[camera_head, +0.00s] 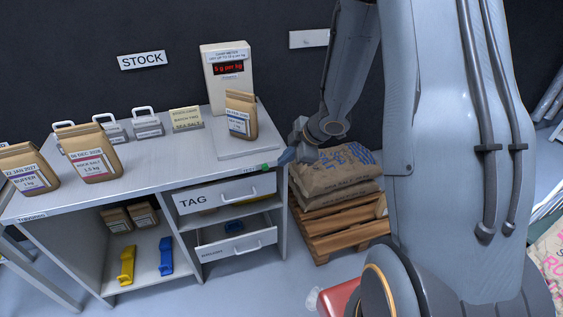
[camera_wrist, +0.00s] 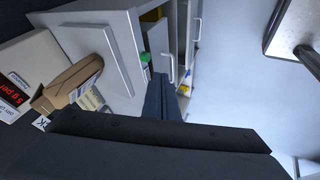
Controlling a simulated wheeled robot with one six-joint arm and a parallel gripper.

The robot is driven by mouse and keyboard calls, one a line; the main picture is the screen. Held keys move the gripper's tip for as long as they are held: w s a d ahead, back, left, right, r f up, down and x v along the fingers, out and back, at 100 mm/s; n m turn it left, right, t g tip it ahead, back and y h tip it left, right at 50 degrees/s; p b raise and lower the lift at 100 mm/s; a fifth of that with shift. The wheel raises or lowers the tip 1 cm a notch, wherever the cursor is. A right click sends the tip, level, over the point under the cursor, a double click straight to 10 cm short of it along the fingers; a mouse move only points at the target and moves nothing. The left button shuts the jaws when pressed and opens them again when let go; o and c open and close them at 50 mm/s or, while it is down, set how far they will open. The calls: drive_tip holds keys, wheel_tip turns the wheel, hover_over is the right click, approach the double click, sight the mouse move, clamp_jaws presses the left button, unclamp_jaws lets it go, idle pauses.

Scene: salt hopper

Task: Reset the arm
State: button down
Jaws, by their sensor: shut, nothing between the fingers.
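My gripper (camera_head: 287,156) is shut and empty, held beside the right end of the bench, near its front right corner. Its dark fingers (camera_wrist: 160,98) also show in the wrist view, closed together and pointing past the bench edge. My arm reaches down from the upper right in the head view. Beside the gripper is a scale (camera_head: 229,82) with a red display, and a brown paper bag (camera_head: 240,115) stands on its plate. A green spot (camera_head: 265,167) lies at the bench's front right edge.
The bench top (camera_head: 190,165) carries brown bags (camera_head: 90,155) at left. A TAG drawer (camera_head: 228,194) and a lower drawer (camera_head: 237,245) stand partly open. Blue (camera_head: 166,256) and yellow (camera_head: 127,265) tools stand on the lower shelf. Sacks (camera_head: 337,170) on a pallet (camera_head: 342,233) sit to the right.

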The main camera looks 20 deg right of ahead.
idle(0.5)
drive_tip(key=s+d+r+m+h, duration=0.3)
drive_tip(key=s+r+m+h, duration=0.2)
drive_tip(key=r+m, duration=0.25)
drive_tip(key=s+a+r+m+g, duration=0.1)
drive_tip(key=s+a+m+g, duration=0.1)
drive_tip(key=s, duration=0.5)
drive_tip(key=s+a+r+m+g+y+b, duration=0.1)
drive_tip(key=s+a+m+g, duration=0.1)
drive_tip(key=s+a+m, duration=0.2)
drive_tip(key=s+m, duration=0.2)
drive_tip(key=s, duration=0.2)
drive_tip(key=shift+a, duration=0.35)
